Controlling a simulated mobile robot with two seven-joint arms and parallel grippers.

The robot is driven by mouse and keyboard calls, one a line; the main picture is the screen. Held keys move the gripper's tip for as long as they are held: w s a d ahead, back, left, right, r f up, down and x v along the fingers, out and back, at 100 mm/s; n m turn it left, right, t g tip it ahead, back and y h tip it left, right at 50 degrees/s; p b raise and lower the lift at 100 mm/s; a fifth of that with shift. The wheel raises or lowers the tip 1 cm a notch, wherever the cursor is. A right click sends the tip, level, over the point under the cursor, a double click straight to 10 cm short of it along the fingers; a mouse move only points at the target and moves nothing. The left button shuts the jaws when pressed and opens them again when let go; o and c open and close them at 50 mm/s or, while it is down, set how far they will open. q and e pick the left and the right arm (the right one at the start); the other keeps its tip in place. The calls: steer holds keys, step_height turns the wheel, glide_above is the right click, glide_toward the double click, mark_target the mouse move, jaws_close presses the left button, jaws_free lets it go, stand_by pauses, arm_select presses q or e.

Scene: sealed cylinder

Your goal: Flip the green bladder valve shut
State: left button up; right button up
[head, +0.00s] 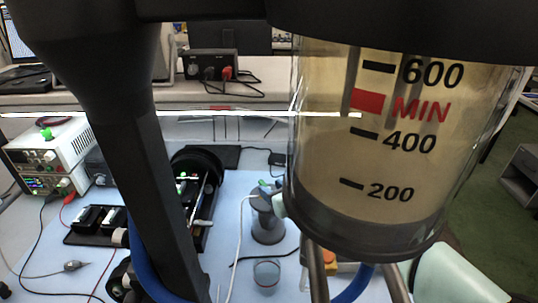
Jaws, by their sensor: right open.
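A small green piece (264,183), which looks like the green valve, shows at the top of a grey canister (268,228) on the bench, just left of the big cylinder. It is too small to tell whether its lever is open or shut. My right arm comes in from the lower right and passes behind the cylinder. A pale part, which looks like the tip of my right gripper (280,205), shows at the cylinder's lower left edge beside the canister. The gripper is open; most of it is hidden. I cannot tell whether it touches the valve. My left gripper is not in view.
The clear cylinder (385,175) of tan liquid, marked 600, MIN, 400 and 200, blocks the right-centre. A black post (160,170) and blue hose (146,270) stand at left. A small beaker (266,275) sits below the canister. A power supply (50,155) stands far left.

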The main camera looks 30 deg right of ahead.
mark_target(261, 182)
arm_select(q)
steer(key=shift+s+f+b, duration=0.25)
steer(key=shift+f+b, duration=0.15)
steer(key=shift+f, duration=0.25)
arm_select(e)
steer(key=shift+x, duration=1.7)
steer(key=shift+r, duration=0.1)
